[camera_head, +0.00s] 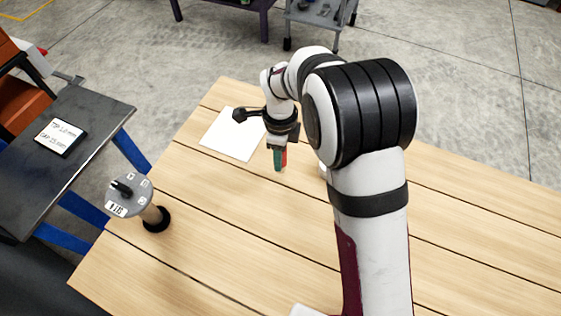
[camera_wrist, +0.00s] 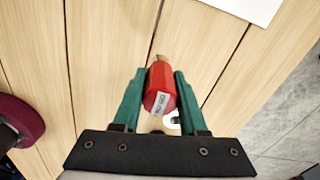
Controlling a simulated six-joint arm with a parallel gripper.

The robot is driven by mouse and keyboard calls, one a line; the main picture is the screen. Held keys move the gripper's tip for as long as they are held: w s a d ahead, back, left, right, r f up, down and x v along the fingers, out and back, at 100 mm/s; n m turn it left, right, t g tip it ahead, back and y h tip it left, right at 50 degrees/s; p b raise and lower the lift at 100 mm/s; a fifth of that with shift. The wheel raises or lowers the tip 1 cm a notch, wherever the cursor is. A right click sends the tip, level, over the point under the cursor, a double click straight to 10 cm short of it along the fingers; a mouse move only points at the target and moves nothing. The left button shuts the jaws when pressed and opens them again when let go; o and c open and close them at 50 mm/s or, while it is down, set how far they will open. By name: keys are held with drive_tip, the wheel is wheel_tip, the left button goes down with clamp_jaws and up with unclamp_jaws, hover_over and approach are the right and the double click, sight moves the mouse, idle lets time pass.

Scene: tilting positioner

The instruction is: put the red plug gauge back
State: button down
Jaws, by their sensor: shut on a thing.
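The red plug gauge (camera_wrist: 161,80) is between the green fingers of my gripper (camera_wrist: 160,75) in the wrist view. It has a faceted red handle with a pale label, too small to read, and a short metal tip at its far end. In the head view my gripper (camera_head: 278,160) points down above the wooden table, right of the white sheet, and a strip of the red gauge (camera_head: 284,157) shows beside a green finger. The gauge appears to be off the tabletop.
A grey round plate (camera_head: 133,200) with labels and a black knob stands on a post at the table's left. A white sheet (camera_head: 225,143) lies at the back. A dark side table (camera_head: 85,125) holds a handwritten card (camera_head: 61,137). The middle front of the wooden table (camera_head: 230,220) is clear.

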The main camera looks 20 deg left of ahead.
drive_tip(key=shift+f, duration=1.85)
drive_tip(key=shift+f, duration=0.1)
drive_tip(key=shift+c, duration=2.2)
unclamp_jaws()
wheel_tip(320, 180, up, 12)
drive_tip(key=shift+r, duration=0.15)
drive_tip(key=s+d+r+n, duration=0.3)
drive_tip(key=d+r, duration=0.2)
drive_tip(key=d, duration=0.5)
drive_tip(key=s+d+n+y, duration=0.1)
drive_tip(key=s+d+n, duration=0.2)
drive_tip(key=s+d, duration=0.3)
drive_tip(key=s+d+n, duration=0.4)
drive_tip(key=s+d, duration=0.3)
drive_tip(key=s, duration=0.5)
drive_tip(key=shift+d+r+y, duration=0.3)
drive_tip(key=shift+r+y, duration=0.1)
